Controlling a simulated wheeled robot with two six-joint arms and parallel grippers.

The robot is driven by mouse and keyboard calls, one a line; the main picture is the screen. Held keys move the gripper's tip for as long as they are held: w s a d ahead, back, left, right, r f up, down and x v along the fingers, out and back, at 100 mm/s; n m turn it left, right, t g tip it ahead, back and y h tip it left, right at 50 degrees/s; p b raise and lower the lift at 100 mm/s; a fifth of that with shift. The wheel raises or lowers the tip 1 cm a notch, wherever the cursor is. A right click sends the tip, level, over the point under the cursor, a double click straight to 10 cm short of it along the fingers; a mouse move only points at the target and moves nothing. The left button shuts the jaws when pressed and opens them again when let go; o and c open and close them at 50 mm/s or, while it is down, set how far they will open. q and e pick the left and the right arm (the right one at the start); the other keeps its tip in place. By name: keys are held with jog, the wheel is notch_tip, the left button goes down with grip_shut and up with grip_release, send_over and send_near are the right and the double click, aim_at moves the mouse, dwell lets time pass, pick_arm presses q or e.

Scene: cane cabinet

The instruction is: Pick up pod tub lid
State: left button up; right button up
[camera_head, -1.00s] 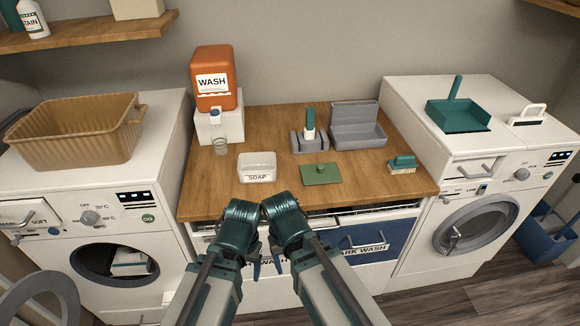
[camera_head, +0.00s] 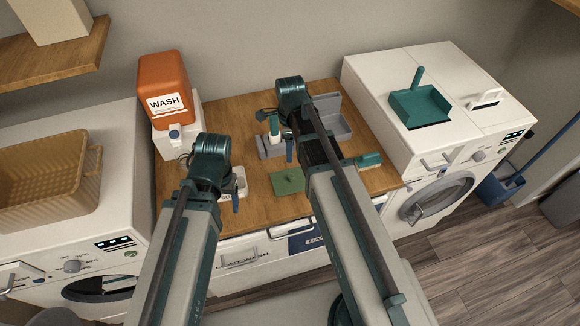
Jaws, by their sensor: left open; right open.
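My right gripper (camera_head: 277,135) is open, beyond the lid and in front of the grey holder with a green-and-white bottle. The wrists hide parts of both grippers. Neither gripper touches the lid.
An orange wash dispenser (camera_head: 164,84) stands at the back left. A grey open box (camera_head: 331,118) and a green brush (camera_head: 369,160) are right of the lid, partly behind my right arm. Washing machines flank the wooden counter (camera_head: 229,112); a teal dustpan (camera_head: 421,104) is on the right one.

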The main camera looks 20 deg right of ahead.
jog(key=b, duration=0.9)
send_over(290, 176)
notch_tip(290, 176, down, 8)
jog(key=shift+w+d+f, duration=0.1)
jog(key=shift+w+f, duration=0.05)
jog(key=shift+f, duration=0.1)
notch_tip(290, 176, down, 5)
jog(key=b, duration=0.5)
jog(key=shift+f, duration=0.2)
jog(key=shift+r, duration=0.1)
grip_shut()
